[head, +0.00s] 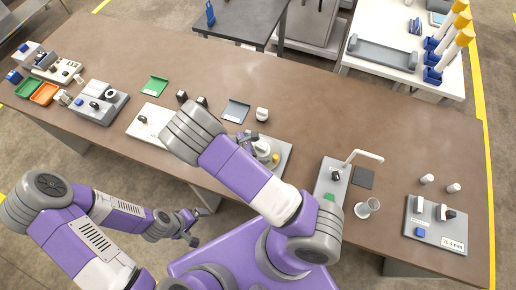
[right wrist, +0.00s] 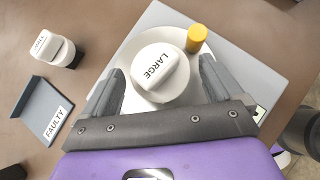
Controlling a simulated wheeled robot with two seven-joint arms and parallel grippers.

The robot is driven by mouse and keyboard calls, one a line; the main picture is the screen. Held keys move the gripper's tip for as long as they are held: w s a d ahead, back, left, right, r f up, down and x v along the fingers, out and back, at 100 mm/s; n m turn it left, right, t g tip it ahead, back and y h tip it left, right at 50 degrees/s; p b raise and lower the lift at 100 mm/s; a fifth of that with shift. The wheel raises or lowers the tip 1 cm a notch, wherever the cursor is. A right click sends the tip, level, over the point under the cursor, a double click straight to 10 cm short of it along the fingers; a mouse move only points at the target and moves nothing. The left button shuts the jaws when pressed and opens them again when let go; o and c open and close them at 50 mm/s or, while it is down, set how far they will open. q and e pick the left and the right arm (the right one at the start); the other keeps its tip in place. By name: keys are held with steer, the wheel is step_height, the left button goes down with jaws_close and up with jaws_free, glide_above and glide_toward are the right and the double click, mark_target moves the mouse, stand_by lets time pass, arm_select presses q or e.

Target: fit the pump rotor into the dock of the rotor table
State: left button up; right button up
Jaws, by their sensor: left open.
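A white pump rotor marked LARGE (right wrist: 160,72) stands over a round white disc (right wrist: 128,52) on a grey plate (right wrist: 262,70), which I take for the rotor table. A yellow peg (right wrist: 196,38) stands beside the rotor. My right gripper (right wrist: 161,66) has a finger on each side of the rotor, with a gap visible on both sides. The rotor's underside and the dock are hidden. In the head view my right arm covers much of this spot; the yellow peg (head: 276,157) shows beside it. My left gripper (head: 192,228) is open and empty before the table's front edge.
A second white rotor-like piece (right wrist: 58,52) stands left of the plate, near a grey tray marked FAULTY (right wrist: 42,108). A green tray (head: 153,85) lies further left.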

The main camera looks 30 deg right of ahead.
steer(key=shift+r, duration=0.25)
steer(key=p+v, duration=0.1)
steer(key=v, duration=1.1)
